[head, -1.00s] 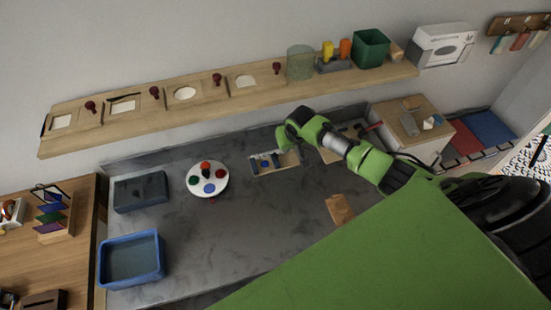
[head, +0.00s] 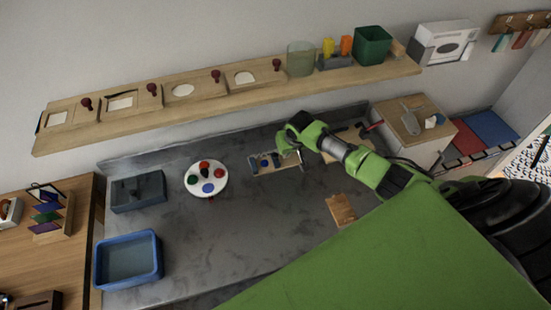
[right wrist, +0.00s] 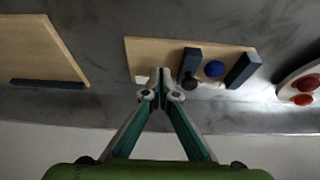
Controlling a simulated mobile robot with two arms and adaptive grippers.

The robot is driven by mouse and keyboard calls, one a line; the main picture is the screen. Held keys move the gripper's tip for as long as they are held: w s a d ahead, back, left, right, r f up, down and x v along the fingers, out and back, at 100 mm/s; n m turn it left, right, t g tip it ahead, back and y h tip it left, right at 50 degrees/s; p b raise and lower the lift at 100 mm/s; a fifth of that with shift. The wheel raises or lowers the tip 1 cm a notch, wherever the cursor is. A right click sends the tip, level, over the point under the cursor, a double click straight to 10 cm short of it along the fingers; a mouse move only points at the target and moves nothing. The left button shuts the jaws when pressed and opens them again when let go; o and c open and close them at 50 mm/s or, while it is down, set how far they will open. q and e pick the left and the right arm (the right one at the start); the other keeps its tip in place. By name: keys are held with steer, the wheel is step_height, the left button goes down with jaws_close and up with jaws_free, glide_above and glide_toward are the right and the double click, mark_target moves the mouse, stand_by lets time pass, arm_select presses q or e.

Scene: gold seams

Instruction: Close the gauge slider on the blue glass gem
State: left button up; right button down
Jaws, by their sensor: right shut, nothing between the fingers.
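The gauge is a pale wooden board (right wrist: 150,52) on the grey worktop; it also shows in the head view (head: 262,171). Two dark blue-grey blocks stand on it: the slider (right wrist: 191,60) with a dark round knob (right wrist: 190,84), and an end block (right wrist: 243,69). The blue glass gem (right wrist: 214,69) sits between them, with a narrow gap to the slider visible. My right gripper (right wrist: 161,77) is shut and empty over the board, left of the slider in the wrist view and apart from it. In the head view my right gripper (head: 283,146) is at the board's right end. My left gripper is out of view.
A white round palette (head: 190,190) with coloured pieces stands left of the gauge. A second wooden board (right wrist: 40,55) lies on the other side. A wooden block (head: 341,209) lies nearer. A shelf (head: 215,112) runs along the wall behind.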

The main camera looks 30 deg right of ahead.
mark_target(276, 155)
steer(key=shift+w+a+p, duration=0.15)
steer(key=shift+w+a, duration=0.05)
steer(key=shift+a, duration=0.6)
steer(key=shift+w+a+p, duration=0.1)
steer(key=shift+w+a, duration=0.05)
steer(key=shift+a, duration=0.7)
steer(key=shift+w+a+p, duration=0.15)
steer(key=shift+w+a, duration=0.05)
steer(key=shift+a, duration=0.6)
stand_by(0.4)
steer(key=shift+d, duration=0.15)
stand_by(0.4)
steer(key=shift+s+d, duration=0.1)
steer(key=shift+d, duration=0.3)
steer(key=shift+d+r+p, duration=0.1)
steer(key=shift+r+p, duration=0.05)
steer(key=shift+p, duration=0.2)
steer(key=shift+r+p, duration=1.25)
steer(key=shift+r, duration=1.65)
